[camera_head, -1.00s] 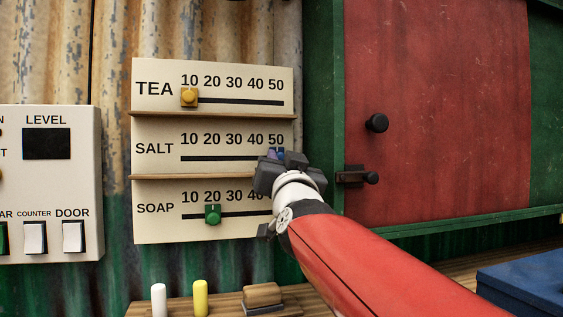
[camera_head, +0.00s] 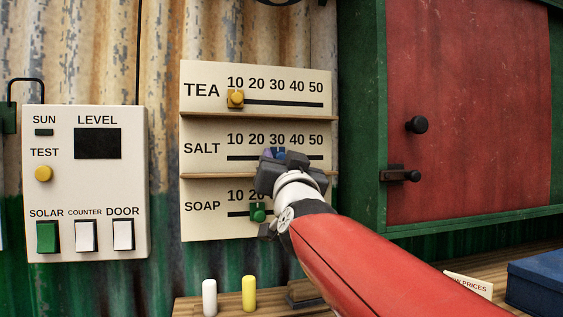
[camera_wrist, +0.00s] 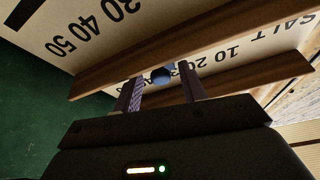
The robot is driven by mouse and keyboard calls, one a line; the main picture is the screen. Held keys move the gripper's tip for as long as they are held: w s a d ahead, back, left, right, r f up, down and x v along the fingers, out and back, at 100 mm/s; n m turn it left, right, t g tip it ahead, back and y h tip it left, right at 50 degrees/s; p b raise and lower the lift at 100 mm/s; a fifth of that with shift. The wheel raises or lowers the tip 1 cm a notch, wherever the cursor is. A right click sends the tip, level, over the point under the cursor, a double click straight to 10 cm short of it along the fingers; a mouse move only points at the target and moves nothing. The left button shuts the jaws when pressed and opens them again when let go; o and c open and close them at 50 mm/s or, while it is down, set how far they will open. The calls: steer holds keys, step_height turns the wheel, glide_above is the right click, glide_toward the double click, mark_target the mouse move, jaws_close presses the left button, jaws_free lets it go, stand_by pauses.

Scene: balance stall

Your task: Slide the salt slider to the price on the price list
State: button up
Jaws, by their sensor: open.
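The salt board (camera_head: 203,149) is the middle of three price boards on the wall, with a scale from 10 to 50. My gripper (camera_head: 277,156) is at its slot, around the 30 mark, and covers part of the slot. In the wrist view the salt slider's blue knob (camera_wrist: 162,76) sits between the two fingers of my open gripper (camera_wrist: 166,92). In the head view the knob is mostly hidden by the gripper, so its exact value cannot be read. A card marked PRICES (camera_head: 468,285) lies on the counter at lower right; its prices are not readable.
The tea board with its yellow knob (camera_head: 236,99) is above, and the soap board with its green knob (camera_head: 258,213) is below. Wooden ledges (camera_head: 303,116) separate the boards. A switch panel (camera_head: 78,185) is at left, a red door (camera_head: 455,110) at right.

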steer(key=b+v, duration=0.2)
steer(key=v, duration=0.5)
steer(key=shift+s+f+b, duration=0.2)
steer(key=shift+s+b, duration=0.1)
steer(key=shift+s, duration=0.05)
steer(key=shift+s+d, duration=0.1)
